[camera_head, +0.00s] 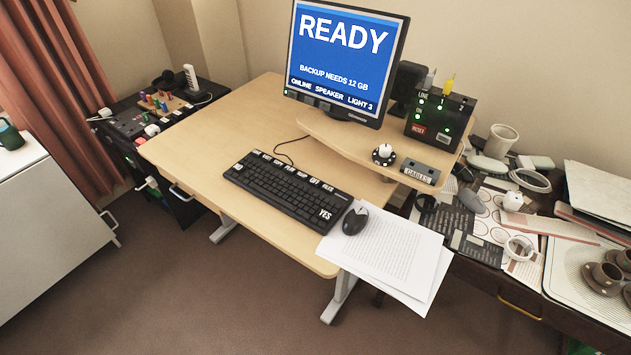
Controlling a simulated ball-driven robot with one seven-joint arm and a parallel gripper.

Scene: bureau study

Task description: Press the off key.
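A black keyboard (285,190) lies on the light wooden desk. Its far edge has a row of larger white-lettered keys. The off key (315,181) appears to be near the right end of that row, though the lettering is small and hard to read. A larger key marked YES (325,214) is at the keyboard's right end. The monitor (345,55) shows READY on blue, with smaller lines about a backup, online, speaker and light. My gripper is not in view.
A black mouse (355,221) sits on white papers (388,258) overhanging the desk's right front. A black box with green lights (439,116) stands at back right. Cluttered side tables flank the desk. The desk left of the keyboard (195,150) is clear, as is the front floor.

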